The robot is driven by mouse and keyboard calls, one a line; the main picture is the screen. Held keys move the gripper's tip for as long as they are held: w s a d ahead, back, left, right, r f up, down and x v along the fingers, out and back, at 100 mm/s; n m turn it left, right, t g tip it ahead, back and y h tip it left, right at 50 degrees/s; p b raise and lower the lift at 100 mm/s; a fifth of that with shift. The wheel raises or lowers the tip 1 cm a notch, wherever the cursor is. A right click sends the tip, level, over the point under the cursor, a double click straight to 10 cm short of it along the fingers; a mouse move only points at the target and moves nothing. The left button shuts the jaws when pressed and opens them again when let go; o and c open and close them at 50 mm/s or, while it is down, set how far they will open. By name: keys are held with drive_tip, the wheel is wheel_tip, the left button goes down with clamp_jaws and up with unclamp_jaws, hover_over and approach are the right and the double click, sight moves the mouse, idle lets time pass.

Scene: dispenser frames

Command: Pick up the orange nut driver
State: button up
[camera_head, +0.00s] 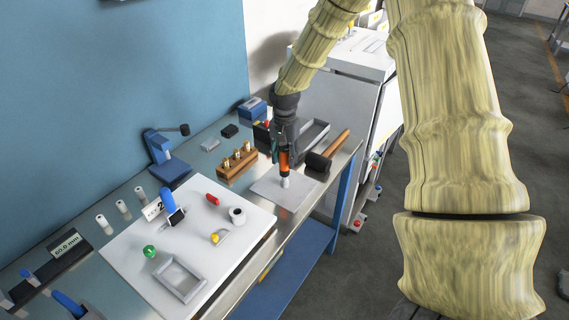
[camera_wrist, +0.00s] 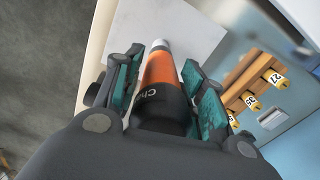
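The orange nut driver (camera_head: 284,162) stands upright, with its pale tip down over a light grey sheet (camera_head: 267,190) on the bench. In the wrist view the nut driver (camera_wrist: 159,71) shows a black and orange handle and a silver end. My gripper (camera_head: 285,153) is directly above it, pointing down. In the wrist view the teal-padded fingers of my gripper (camera_wrist: 163,75) lie close on both sides of the handle and appear shut on it. I cannot tell whether the tip touches the sheet. The handle's upper end is hidden by my gripper.
A hammer (camera_head: 325,156) lies close to the right, beside a grey tray (camera_head: 306,138). A wooden block (camera_head: 238,167) with brass pieces stands to the left. A white board (camera_head: 173,245) with small parts fills the front bench. A blue vise (camera_head: 165,164) is farther left.

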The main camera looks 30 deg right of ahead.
clamp_jaws()
drive_tip(key=shift+r, duration=0.1)
